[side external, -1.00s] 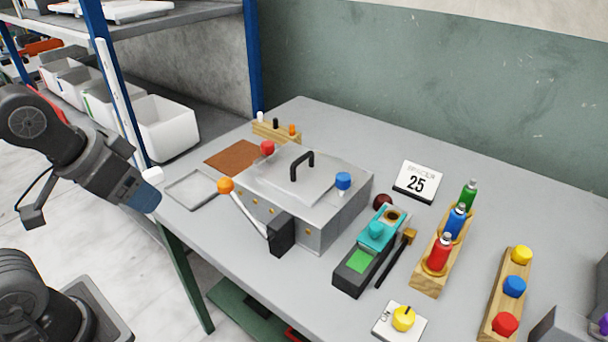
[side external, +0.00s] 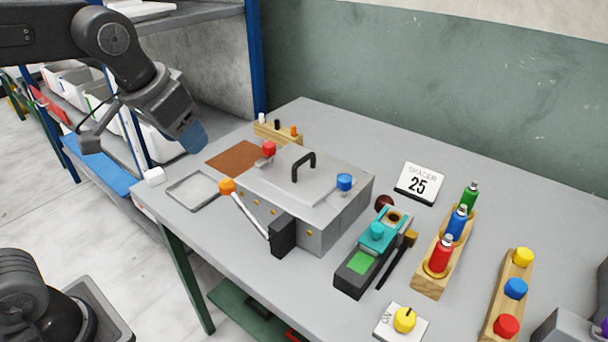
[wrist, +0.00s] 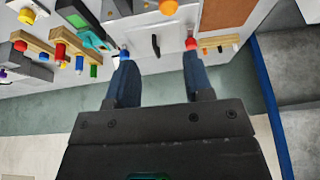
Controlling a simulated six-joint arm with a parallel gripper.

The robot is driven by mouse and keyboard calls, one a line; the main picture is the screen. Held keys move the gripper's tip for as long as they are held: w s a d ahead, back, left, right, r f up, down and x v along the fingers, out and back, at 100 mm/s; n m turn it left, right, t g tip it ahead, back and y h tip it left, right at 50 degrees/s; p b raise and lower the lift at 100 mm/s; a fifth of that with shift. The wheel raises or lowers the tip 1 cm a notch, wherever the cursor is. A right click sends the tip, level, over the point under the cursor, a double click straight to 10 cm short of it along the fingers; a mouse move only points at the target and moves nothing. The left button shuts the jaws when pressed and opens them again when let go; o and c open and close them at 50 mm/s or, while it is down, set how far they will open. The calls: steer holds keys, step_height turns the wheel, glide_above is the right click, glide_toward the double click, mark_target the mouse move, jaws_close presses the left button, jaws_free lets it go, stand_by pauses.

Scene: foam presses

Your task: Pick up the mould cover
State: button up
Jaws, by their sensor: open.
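The mould cover (side external: 282,180) is a flat grey metal plate with a black arched handle (side external: 303,165). It lies on top of a grey metal box (side external: 322,222) on the bench. In the wrist view the handle (wrist: 155,45) shows between the two fingers in the picture. My gripper (side external: 193,140) is above the bench's left side, up and left of the cover, and apart from it. In the wrist view my gripper (wrist: 157,62) has its blue fingers spread, with nothing between them.
A red knob (side external: 268,149) and a blue knob (side external: 344,182) flank the cover. An orange-knobbed lever (side external: 228,187) stands at the box's front. An empty grey tray (side external: 172,194) and a brown mat (side external: 234,158) lie left. Coloured bottles (side external: 440,252) stand right.

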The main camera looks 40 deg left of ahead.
steer(key=w+d, duration=0.2)
steer(key=w, duration=0.9)
steer(key=g+y, duration=0.1)
steer(key=g, duration=0.1)
glide_toward(305, 158)
steer(key=shift+n, duration=0.3)
steer(key=x, duration=0.5)
steer(key=shift+w+d+f, duration=0.1)
steer(key=shift+w+d, duration=0.15)
steer(key=shift+d, duration=0.1)
steer(key=shift+s+a+x, duration=0.1)
steer(key=shift+a+x, duration=0.05)
steer(key=shift+x, duration=0.75)
steer(key=shift+s+a+x, duration=0.1)
steer(key=shift+a+x, duration=0.05)
steer(key=shift+x, duration=0.75)
steer(key=shift+s+a+x, duration=0.1)
steer(key=shift+a+x, duration=0.1)
steer(key=shift+x, duration=0.7)
jaws_close()
